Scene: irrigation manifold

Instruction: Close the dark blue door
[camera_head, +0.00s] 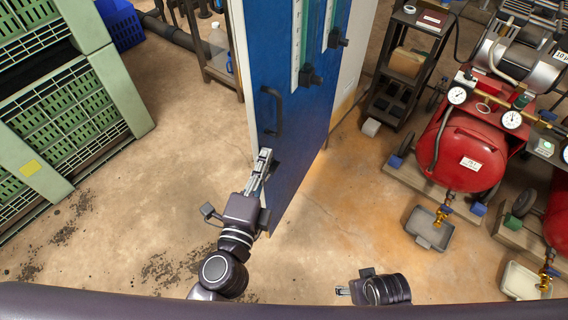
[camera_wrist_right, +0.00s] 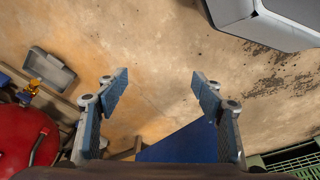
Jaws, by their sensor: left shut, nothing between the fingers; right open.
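The dark blue door (camera_head: 315,110) is a tall panel in the middle of the head view, with a dark handle (camera_head: 271,112) near its left edge. Gauge strips and dark fittings sit on its upper part. How far it stands open is hard to tell. My left gripper (camera_head: 264,157) is shut and empty, in front of the door's lower left part below the handle; contact cannot be told. My right gripper (camera_head: 343,291) is low in the head view, away from the door. In the right wrist view its fingers (camera_wrist_right: 158,90) are open and empty, with a blue panel (camera_wrist_right: 185,146) below and beyond them.
Green crates (camera_head: 75,105) stand at the left. A red tank (camera_head: 468,150) with gauges stands at the right, with a grey tray (camera_head: 430,228) on the floor before it. A dark shelf cart (camera_head: 403,75) is behind.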

